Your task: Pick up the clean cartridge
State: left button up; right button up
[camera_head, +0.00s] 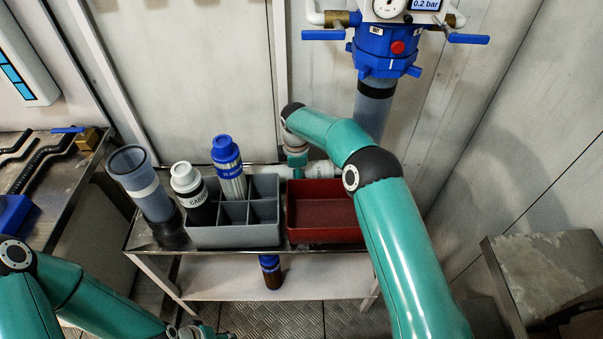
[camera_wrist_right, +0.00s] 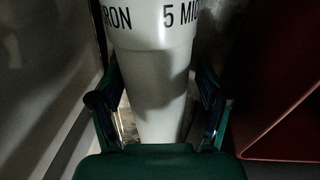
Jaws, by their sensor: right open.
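The clean cartridge, a white cylinder marked 5 MICRON (camera_wrist_right: 155,75), fills the middle of the right wrist view. In the head view a white cylinder (camera_head: 322,169), which looks like the same cartridge, lies behind the red tray, partly hidden by my right arm. My right gripper (camera_wrist_right: 158,108) is open, with one finger on each side of the cartridge; I cannot tell whether they touch it. In the head view my right gripper (camera_head: 296,165) is small and partly hidden behind the tray. My left gripper (camera_head: 205,332) is at the bottom edge, partly cut off, its jaws unclear.
A red tray (camera_head: 322,233) and grey divided bin (camera_head: 235,237) stand on the metal table. The bin holds a blue-capped cartridge (camera_head: 228,165) and a white-capped black one (camera_head: 190,190). A clear housing bowl (camera_head: 143,185) stands left. A blue filter head (camera_head: 383,48) hangs above.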

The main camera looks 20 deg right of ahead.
jog(key=shift+c, duration=0.3)
grip_shut()
jog(key=shift+r, duration=0.1)
